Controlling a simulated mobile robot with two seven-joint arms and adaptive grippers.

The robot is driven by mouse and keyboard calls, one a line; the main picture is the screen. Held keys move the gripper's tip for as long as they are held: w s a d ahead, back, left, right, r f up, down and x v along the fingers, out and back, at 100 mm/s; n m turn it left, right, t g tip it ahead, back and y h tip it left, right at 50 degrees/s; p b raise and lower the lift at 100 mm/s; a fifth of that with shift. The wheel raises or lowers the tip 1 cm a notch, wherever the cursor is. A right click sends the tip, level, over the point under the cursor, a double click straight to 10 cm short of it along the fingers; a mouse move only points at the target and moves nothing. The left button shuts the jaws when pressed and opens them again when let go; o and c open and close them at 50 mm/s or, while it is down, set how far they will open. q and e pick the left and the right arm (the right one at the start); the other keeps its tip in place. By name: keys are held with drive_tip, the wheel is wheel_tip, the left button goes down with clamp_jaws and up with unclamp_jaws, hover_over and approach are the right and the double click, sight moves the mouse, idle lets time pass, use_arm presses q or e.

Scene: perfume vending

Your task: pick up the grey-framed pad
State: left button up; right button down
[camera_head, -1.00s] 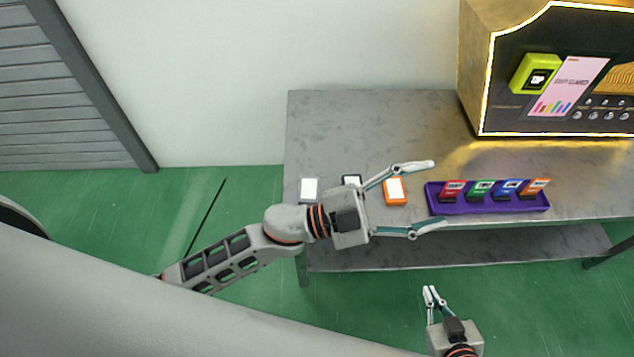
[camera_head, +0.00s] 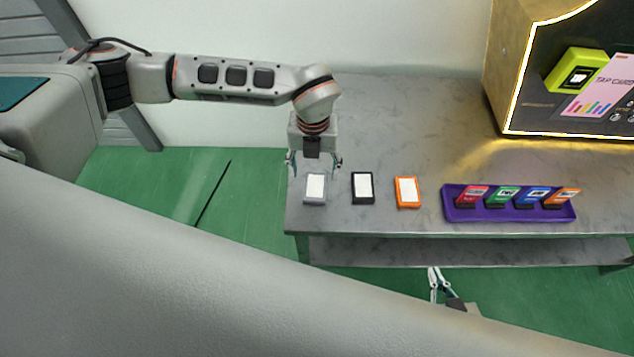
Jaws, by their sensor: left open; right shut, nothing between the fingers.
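The grey-framed pad (camera_head: 315,188) has a white face and lies flat near the left end of the grey table (camera_head: 420,130). My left gripper (camera_head: 315,166) is open and points down just behind and above this pad, its fingers spread to either side; whether they touch the table I cannot tell. Nothing is between its fingers. My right gripper (camera_head: 433,274) is shut and empty, low in front of the table, its lower part cut off by my own body.
To the right of the grey pad lie a black-framed pad (camera_head: 362,188) and an orange-framed pad (camera_head: 408,192). A purple tray (camera_head: 510,215) with several coloured items stands further right. A gold-and-black machine (camera_head: 512,75) with a yellow-green reader (camera_head: 577,73) stands at the back right.

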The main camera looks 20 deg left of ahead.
sight(315, 186)
use_arm(q)
wheel_tip(315, 186, down, 8)
drive_tip(key=shift+w+d+r+b, duration=0.1)
drive_tip(key=shift+w+r+b, duration=0.1)
drive_tip(key=shift+b, duration=0.3)
drive_tip(key=c, duration=1.1)
